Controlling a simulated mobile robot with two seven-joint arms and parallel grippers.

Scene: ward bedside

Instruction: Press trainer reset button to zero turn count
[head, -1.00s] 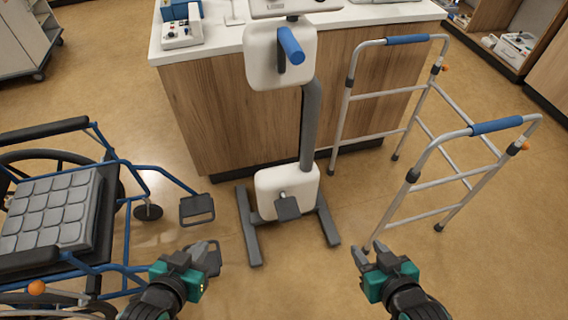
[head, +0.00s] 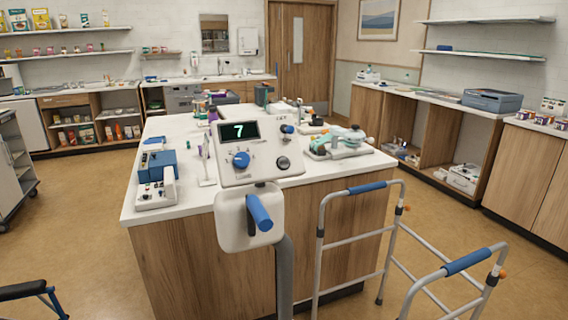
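The trainer (head: 251,218) stands in front of the island counter in the middle of the head view. Its white console (head: 262,173) faces me, and the lit display (head: 239,131) reads 7. Below the display is a blue dial (head: 241,159). A round dark grey control (head: 283,162) sits at the lower right, and a small blue control (head: 288,129) at the upper right. I cannot tell from the labels which one is the reset button. A blue crank handle (head: 259,212) sticks out below. Neither of my grippers is in view.
A walker (head: 369,188) with blue grips stands close on the right of the trainer. Part of a wheelchair (head: 30,290) shows at the lower left. The island counter (head: 196,262) behind the trainer carries a blue and white device (head: 156,180) and a teal device (head: 343,142).

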